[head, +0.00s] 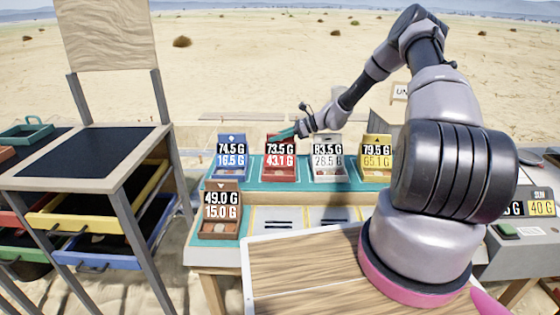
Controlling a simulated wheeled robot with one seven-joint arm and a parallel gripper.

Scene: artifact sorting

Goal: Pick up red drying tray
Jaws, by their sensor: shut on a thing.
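The red tray (279,163) stands upright in the back row on the teal strip, with a panel reading 73.5 G and 43.1 G. It is between the blue tray (231,163) and the white tray (327,165). My gripper (282,134) reaches in from the right at the red tray's top edge and is shut on it; the exact contact is small and hard to see. The red tray appears to rest on the strip.
A yellow tray (376,163) ends the back row; a brown tray (221,214) stands in front at left. A rack (88,165) with yellow, blue, red and green drawers is at left. A grey machine (520,245) is at right. A wooden board (300,265) lies in front.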

